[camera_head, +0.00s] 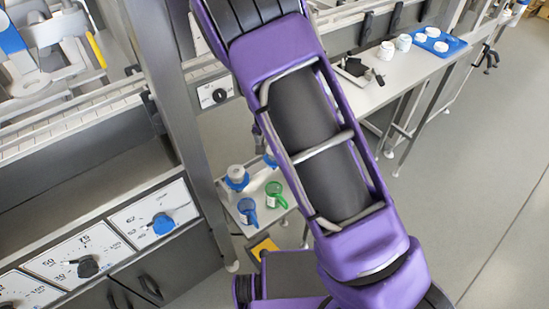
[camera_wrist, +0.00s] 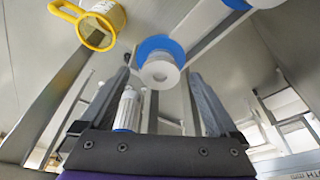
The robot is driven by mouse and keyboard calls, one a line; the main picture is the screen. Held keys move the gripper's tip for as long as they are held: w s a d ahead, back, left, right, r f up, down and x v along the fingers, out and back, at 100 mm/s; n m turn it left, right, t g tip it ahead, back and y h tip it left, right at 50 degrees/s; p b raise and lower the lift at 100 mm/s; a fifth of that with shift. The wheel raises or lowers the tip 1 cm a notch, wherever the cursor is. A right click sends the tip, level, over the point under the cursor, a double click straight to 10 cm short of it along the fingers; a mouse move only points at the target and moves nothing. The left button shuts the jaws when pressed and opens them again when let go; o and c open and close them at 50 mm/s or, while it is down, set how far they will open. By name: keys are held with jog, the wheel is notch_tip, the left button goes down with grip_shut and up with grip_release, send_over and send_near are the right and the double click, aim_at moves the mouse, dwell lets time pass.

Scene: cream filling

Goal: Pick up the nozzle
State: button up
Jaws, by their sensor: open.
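My gripper (camera_wrist: 160,80) is open in the wrist view, its two grey fingers apart on either side of the middle. A white, round piece with a blue flange (camera_wrist: 158,45), which looks like the nozzle, shows beyond and between the fingertips. I see no contact with it. A white ribbed piece with a blue end (camera_wrist: 129,108) shows near the left finger. In the head view, white-and-blue pieces (camera_head: 237,178) stand on the small side table; I cannot tell which of them is the nozzle. My gripper is not visible in that view.
A blue cup (camera_head: 247,210) and a green cup (camera_head: 276,194) sit close by on that table. The wrist view shows a yellow-handled container (camera_wrist: 97,27). A metal post and control panels (camera_head: 158,221) stand left. Open floor (camera_head: 480,180) lies right.

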grip_shut()
dwell(0.5)
